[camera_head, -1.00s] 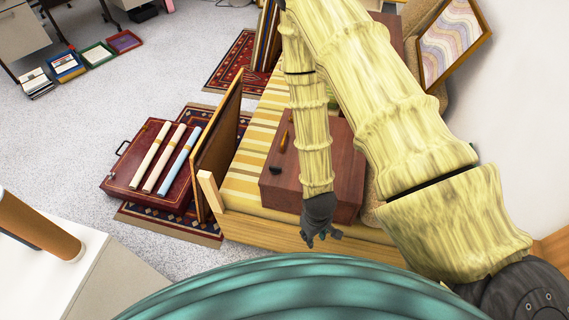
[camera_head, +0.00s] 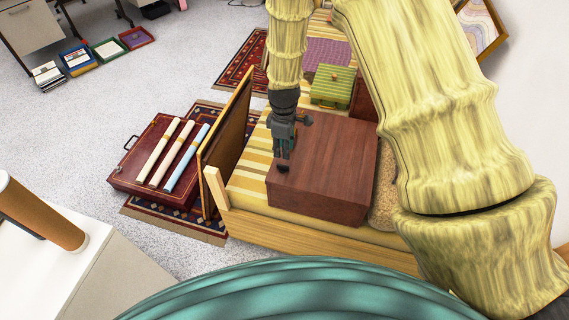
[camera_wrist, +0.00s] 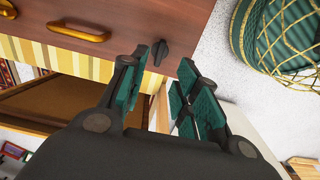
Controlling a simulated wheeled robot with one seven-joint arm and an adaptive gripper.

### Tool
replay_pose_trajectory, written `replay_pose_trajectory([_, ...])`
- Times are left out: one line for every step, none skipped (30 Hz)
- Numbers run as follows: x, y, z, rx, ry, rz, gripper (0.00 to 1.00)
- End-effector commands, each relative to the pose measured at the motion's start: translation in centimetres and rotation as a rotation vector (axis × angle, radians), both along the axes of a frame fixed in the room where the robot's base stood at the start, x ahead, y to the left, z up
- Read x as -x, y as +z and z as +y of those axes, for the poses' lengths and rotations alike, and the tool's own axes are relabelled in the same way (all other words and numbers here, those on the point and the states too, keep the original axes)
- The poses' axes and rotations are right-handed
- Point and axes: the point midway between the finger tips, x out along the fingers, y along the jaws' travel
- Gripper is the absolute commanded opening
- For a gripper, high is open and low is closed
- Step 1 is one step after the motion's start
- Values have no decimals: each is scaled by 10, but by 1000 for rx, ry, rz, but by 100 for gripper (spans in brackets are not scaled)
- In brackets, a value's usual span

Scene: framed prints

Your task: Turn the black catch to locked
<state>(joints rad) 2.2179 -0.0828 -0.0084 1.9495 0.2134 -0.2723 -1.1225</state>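The black catch (camera_head: 283,169) is a small dark knob near the left edge of a reddish-brown wooden chest (camera_head: 335,165). In the wrist view the catch (camera_wrist: 160,52) sits on the chest's wooden face (camera_wrist: 115,18), beside two orange-brown handles (camera_wrist: 78,31). My gripper (camera_head: 284,157) points at the catch from just above it in the head view. In the wrist view my gripper (camera_wrist: 164,62) is open, with teal-padded fingers on either side of the catch's line. The catch shows in the gap near the fingertips. I cannot tell whether they touch it.
The chest stands on a yellow-striped couch (camera_head: 245,180) with a wooden frame. A framed panel (camera_head: 226,140) leans at its left. A green striped case (camera_head: 333,87) lies behind the chest. A red case with rolled prints (camera_head: 150,185) lies on the floor rug. A green basket (camera_wrist: 285,35) shows in the wrist view.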

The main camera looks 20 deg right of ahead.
Motion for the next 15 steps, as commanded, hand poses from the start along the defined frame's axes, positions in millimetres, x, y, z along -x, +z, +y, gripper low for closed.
replay_pose_trajectory([1, -8, 0, 1, 0, 3, 31])
replay_pose_trajectory([1, -12, 0, 1, 0, 3, 31])
replay_pose_trajectory([2, -17, 0, 1, 0, 4, 31])
replay_pose_trajectory([2, -21, 0, 0, -1, 4, 31])
replay_pose_trajectory([1, -25, 0, 1, -1, 3, 31])
replay_pose_trajectory([1, -30, 0, 1, -1, 3, 31])
replay_pose_trajectory([1, -35, 0, 1, -1, 3, 31])
replay_pose_trajectory([1, -39, 0, 1, -1, 3, 31])
replay_pose_trajectory([1, -44, 0, 1, -1, 3, 31])
replay_pose_trajectory([1, -48, 0, 0, -1, 4, 31])
replay_pose_trajectory([2, -52, 0, 1, -1, 3, 31])
replay_pose_trajectory([1, -57, 0, 1, -1, 3, 31])
replay_pose_trajectory([1, -60, 0, 1, -1, 2, 31])
replay_pose_trajectory([2, -64, 0, 1, -1, 3, 31])
replay_pose_trajectory([1, -68, 0, 1, -1, 2, 31])
